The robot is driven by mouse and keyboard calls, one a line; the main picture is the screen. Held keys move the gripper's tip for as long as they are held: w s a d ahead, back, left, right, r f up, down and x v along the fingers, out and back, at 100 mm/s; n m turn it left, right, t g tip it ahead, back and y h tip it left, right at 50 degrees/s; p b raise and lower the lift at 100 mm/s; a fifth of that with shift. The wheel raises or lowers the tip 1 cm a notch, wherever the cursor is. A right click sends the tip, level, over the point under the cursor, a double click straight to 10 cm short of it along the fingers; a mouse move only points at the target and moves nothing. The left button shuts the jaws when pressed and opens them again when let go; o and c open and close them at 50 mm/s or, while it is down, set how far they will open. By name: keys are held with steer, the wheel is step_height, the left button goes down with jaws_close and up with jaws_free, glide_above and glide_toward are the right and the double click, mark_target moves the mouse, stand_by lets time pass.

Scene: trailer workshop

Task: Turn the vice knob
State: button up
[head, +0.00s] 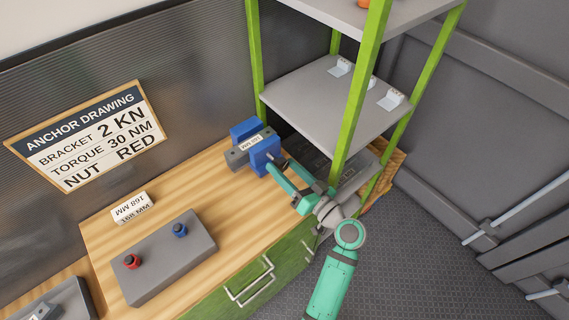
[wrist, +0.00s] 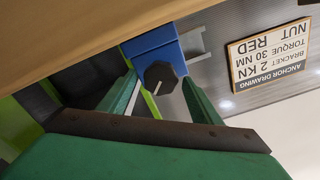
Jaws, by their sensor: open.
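The blue and grey vice (head: 254,151) stands at the back right of the wooden workbench, with a small white label on it. In the wrist view its knob (wrist: 160,77) is dark, many-sided and marked with a pale line, in front of the blue vice body (wrist: 152,48). My gripper (head: 277,165) is open at the near right side of the vice. In the wrist view its green fingers show on either side of the knob, with visible gaps. I cannot tell how deep the knob sits between the fingertips. The arm and fingers partly hide the knob in the head view.
A green-posted shelf (head: 300,92) rises just behind and right of the vice, with a post close to my gripper. An anchor drawing board (head: 86,136) hangs on the wall.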

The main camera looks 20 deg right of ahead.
steer(key=shift+x, duration=1)
steer(key=c, duration=1.1)
steer(key=shift+o, duration=0.2)
steer(key=shift+w, duration=0.1)
steer(key=shift+d+m, duration=0.15)
steer(key=shift+m, duration=0.65)
steer(key=o, duration=1.1)
steer(key=shift+c, duration=0.2)
